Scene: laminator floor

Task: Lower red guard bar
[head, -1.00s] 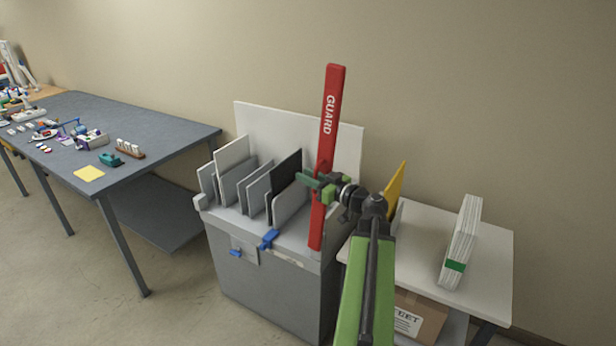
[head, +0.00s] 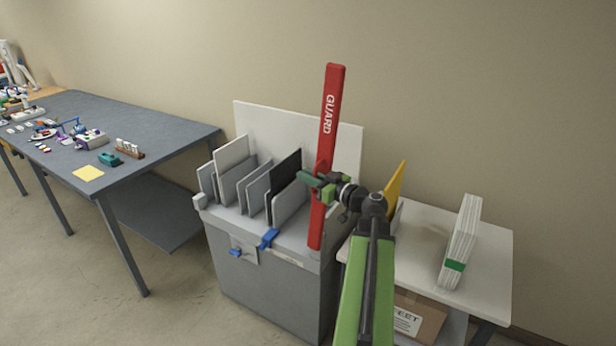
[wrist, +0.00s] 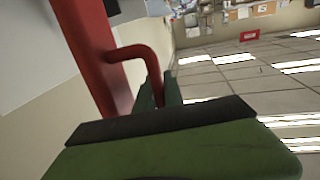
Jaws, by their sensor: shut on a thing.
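The red guard bar (head: 328,125), lettered GUARD, stands nearly upright at the right end of the grey machine, leaning slightly right at its top. In the wrist view the bar (wrist: 92,50) runs along the left, and its curved red handle (wrist: 143,58) sticks out from it. My gripper (head: 312,182) is at the bar's middle in the head view. In the wrist view my gripper (wrist: 160,92) is shut on the handle, whose end goes down between the green fingers. The handle is mostly hidden by my gripper in the head view.
The grey machine (head: 265,290) holds several upright panels and has blue latches (head: 269,238) in front. A white side table (head: 490,240) with a white stack (head: 460,245) stands at right. A yellow panel (head: 396,188) is close behind my arm. A dark workbench (head: 160,130) stands at left.

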